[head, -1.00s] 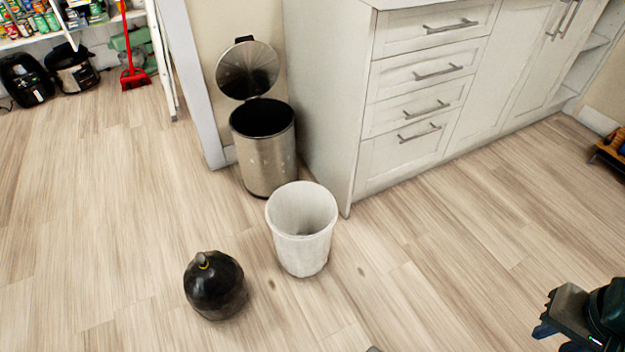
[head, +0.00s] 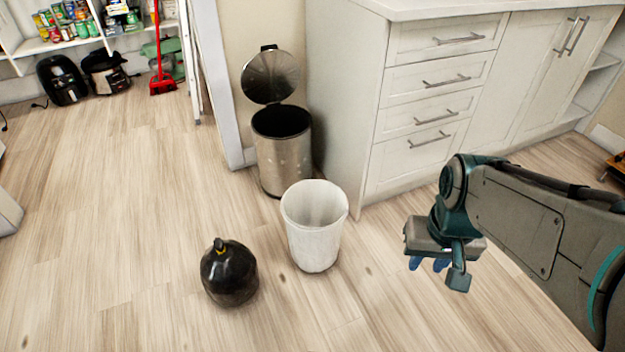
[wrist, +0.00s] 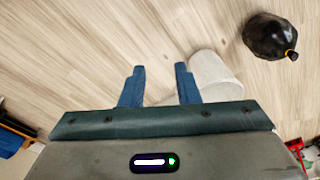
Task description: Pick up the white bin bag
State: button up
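The white bin bag (head: 314,226) stands upright on the floor like an open-topped bin, in front of the steel bin. In the wrist view the white bag (wrist: 212,76) lies just beyond the right finger, partly hidden behind it. My gripper (head: 437,268) is to the right of the bag in the head view, apart from it and pointing down. In the wrist view my gripper (wrist: 159,75) has its two blue fingers spread with only floor between them.
A tied black bag (head: 229,272) sits on the floor left of the white bag. A steel bin (head: 283,152) with its lid up stands behind. White drawers (head: 422,122) rise behind and to the right. The floor (head: 110,220) at left is clear.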

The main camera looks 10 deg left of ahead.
aim_at(314, 211)
jog(key=i, duration=0.95)
